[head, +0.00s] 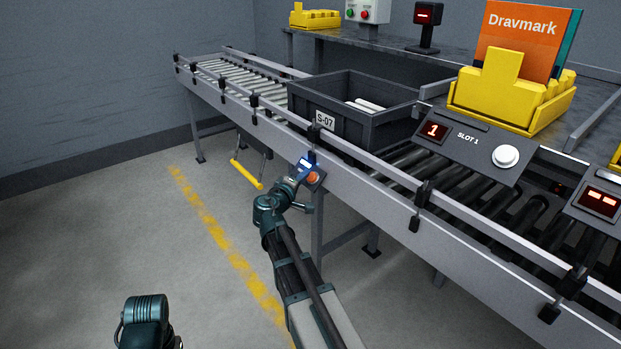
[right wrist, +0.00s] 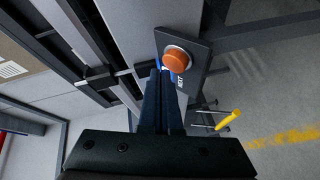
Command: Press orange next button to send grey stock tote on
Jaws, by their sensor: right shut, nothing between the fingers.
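The orange button (head: 313,177) sits on a small dark box on the near side rail of the conveyor. In the right wrist view the round orange button (right wrist: 178,58) shows on its dark plate, just beyond the fingertips. My right gripper (head: 302,178) is shut and empty, right beside the button; its closed fingers (right wrist: 160,76) point at the plate's edge. I cannot tell whether they touch it. The grey stock tote (head: 345,131), labelled S-07, stands on the rollers with white items inside. Of my left arm only a link shows at the lower left; its gripper is out of view.
The conveyor's side rail (head: 385,205) runs diagonally with black clamps. A SLOT 1 panel (head: 468,142) with a white button stands to the right of the tote. A yellow bin (head: 510,112) sits behind. A yellow bar (head: 246,174) hangs under the conveyor. The left floor is clear.

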